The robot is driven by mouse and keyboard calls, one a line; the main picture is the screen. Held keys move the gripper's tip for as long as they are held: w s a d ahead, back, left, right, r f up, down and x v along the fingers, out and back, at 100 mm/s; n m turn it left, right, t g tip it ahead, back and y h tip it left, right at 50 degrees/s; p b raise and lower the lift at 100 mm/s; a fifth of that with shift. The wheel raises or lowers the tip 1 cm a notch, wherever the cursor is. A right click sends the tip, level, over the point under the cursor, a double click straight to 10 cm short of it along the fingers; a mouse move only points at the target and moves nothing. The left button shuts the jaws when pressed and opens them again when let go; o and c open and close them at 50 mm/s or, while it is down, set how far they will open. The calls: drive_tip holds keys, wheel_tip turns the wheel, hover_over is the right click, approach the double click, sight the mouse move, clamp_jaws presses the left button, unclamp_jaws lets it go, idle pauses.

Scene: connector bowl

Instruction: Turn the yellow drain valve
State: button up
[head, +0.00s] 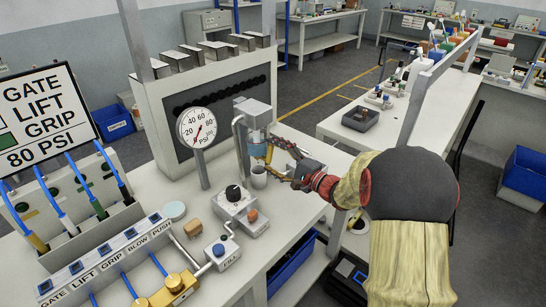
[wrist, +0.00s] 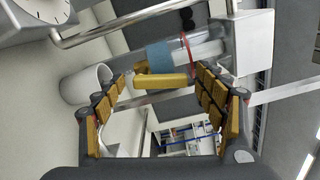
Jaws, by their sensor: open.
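The yellow drain valve (wrist: 160,80) shows in the wrist view as a short yellow bar below a blue-tinted clear bowl (wrist: 172,54). My gripper (wrist: 164,88) is open, with its tan-padded fingers on either side of the valve. The bar lies between the fingertips; I cannot tell whether either finger touches it. In the head view my gripper (head: 277,155) reaches in from the right at the filter unit (head: 255,114). The bowl (head: 257,142) hangs under that unit. The valve is hard to make out there beside the fingers.
A white cup (head: 258,178) stands below the bowl and also shows in the wrist view (wrist: 86,84). A pressure gauge (head: 197,127) on a post is to the left. A knob box (head: 234,200) stands in front. A metal pipe (wrist: 130,22) runs close by the unit.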

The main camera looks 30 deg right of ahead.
drive_tip(key=v, duration=1.2)
idle(0.3)
